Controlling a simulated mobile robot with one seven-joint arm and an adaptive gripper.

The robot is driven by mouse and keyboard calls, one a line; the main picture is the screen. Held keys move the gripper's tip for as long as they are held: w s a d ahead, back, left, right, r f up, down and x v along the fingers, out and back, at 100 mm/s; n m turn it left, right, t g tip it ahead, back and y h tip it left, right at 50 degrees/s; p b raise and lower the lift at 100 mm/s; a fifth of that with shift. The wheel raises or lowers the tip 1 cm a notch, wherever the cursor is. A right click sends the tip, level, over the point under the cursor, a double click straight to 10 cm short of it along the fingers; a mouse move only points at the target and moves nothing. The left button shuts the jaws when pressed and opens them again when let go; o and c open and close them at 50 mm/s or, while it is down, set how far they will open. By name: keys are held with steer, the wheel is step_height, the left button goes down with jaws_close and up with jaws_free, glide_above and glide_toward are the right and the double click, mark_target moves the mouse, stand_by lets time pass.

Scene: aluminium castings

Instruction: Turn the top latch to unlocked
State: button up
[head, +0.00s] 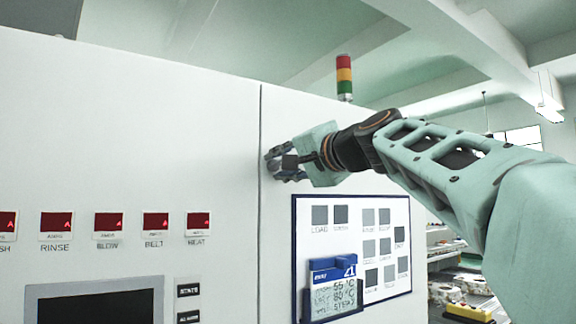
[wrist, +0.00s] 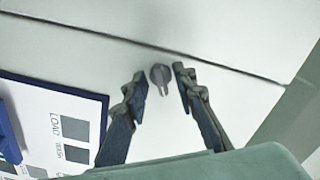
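The top latch (wrist: 160,74) is a small grey knob with a short handle on the white cabinet face, close to a panel seam. In the wrist view my gripper (wrist: 159,77) is open, with one dark finger on each side of the latch and gaps visible between fingers and knob. Whether the fingertips reach the depth of the latch is hard to tell. In the head view my gripper (head: 283,163) is at the cabinet face beside the vertical seam, and it hides most of the latch.
A blue-framed board (head: 398,240) with grey squares is on the cabinet below my gripper. A blue display holder (head: 333,290) sticks out from its lower left. Red labelled buttons (head: 110,222) line the left panel. A signal light (head: 344,77) stands above.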

steer(key=shift+s, duration=0.1)
jaws_close()
steer(key=shift+n+b, duration=0.3)
steer(key=n+b, duration=0.2)
steer(key=shift+f+n, duration=0.15)
steer(key=shift+n, duration=0.15)
steer(key=n+b, duration=0.2)
steer(key=shift+n, duration=0.3)
steer(key=n+b, duration=0.2)
steer(key=n, duration=0.4)
steer(key=shift+r, duration=0.2)
